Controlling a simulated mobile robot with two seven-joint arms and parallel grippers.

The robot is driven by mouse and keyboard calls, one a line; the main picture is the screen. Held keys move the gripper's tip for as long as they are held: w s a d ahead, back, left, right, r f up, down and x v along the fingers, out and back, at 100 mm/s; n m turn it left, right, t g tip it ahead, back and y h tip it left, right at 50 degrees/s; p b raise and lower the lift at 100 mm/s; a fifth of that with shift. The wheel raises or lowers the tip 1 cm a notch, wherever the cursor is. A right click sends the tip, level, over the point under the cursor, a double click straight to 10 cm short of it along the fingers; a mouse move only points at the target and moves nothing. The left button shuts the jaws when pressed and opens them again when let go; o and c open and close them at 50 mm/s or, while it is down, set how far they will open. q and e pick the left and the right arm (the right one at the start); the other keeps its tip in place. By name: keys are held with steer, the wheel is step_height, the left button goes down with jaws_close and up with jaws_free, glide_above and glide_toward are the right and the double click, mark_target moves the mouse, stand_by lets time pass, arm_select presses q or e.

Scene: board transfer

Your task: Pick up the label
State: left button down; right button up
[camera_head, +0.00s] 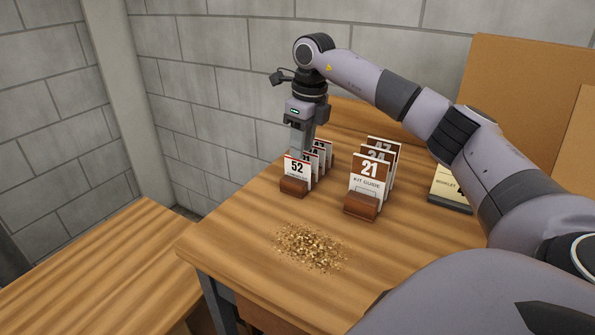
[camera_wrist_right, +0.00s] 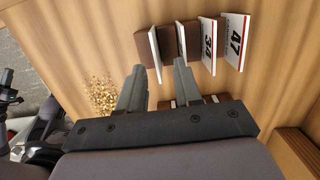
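White labels stand in brown wooden holders in two rows on the wooden table (camera_head: 250,225). The left row has label 52 (camera_head: 297,169) in front and others behind it, partly covered. The right row has label 21 (camera_head: 369,170) in front, then label 34 (camera_head: 376,155) and label 47 (camera_head: 383,146); the last two also show in the wrist view (camera_wrist_right: 210,45). My right gripper (camera_head: 306,147) points down over the back of the left row. In the wrist view its fingers (camera_wrist_right: 157,72) are apart, with bits of holder and label low between them. Contact cannot be told. My left gripper is not seen.
A pile of golden flakes (camera_head: 310,248) lies on the table in front of the rows. A booklet stand (camera_head: 450,188) is at right, beyond my arm. Brown boards (camera_head: 520,90) stand at the back right, near the grey block wall (camera_head: 225,90). A lower wooden surface (camera_head: 95,265) is at left.

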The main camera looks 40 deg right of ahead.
mark_target(300, 169)
steer(key=f, duration=0.4)
steer(key=shift+w+a+f, duration=0.3)
steer(key=shift+a, duration=0.05)
jaws_close()
steer(key=shift+r, duration=0.15)
